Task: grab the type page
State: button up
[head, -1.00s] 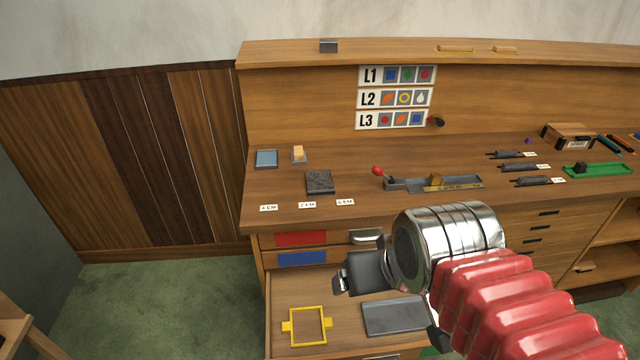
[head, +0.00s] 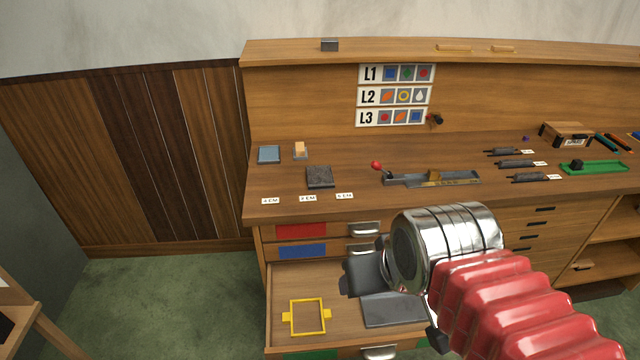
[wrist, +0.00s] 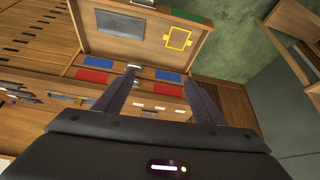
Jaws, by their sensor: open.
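No thing is marked as the type page. A dark, textured flat slab (head: 320,177) lies on the desktop behind the small white labels and may be it. A smooth grey plate (head: 392,310) lies in the open drawer, partly behind my arm; it also shows in the wrist view (wrist: 121,26). My gripper (head: 352,277) hangs in front of the desk, over the open drawer, apart from the slab and the plate. In the wrist view my gripper (wrist: 159,78) has its two fingers wide apart with nothing between them.
A yellow frame (head: 307,316) lies in the open drawer (head: 282,283). On the desktop are a blue pad (head: 269,154), a small block (head: 300,151), a composing tray with a red knob (head: 430,178) and several dark rollers. Green floor (head: 170,300) is clear at left.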

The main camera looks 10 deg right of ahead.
aim_at(320, 177)
jog(key=u, duration=0.3)
jog(key=k, duration=0.7)
jog(key=u, duration=0.55)
jog(key=k, duration=0.55)
jog(key=u, duration=0.5)
jog(key=i, duration=1.7)
jog(key=z, duration=0.85)
jog(key=i, duration=0.7)
jog(key=z, duration=0.1)
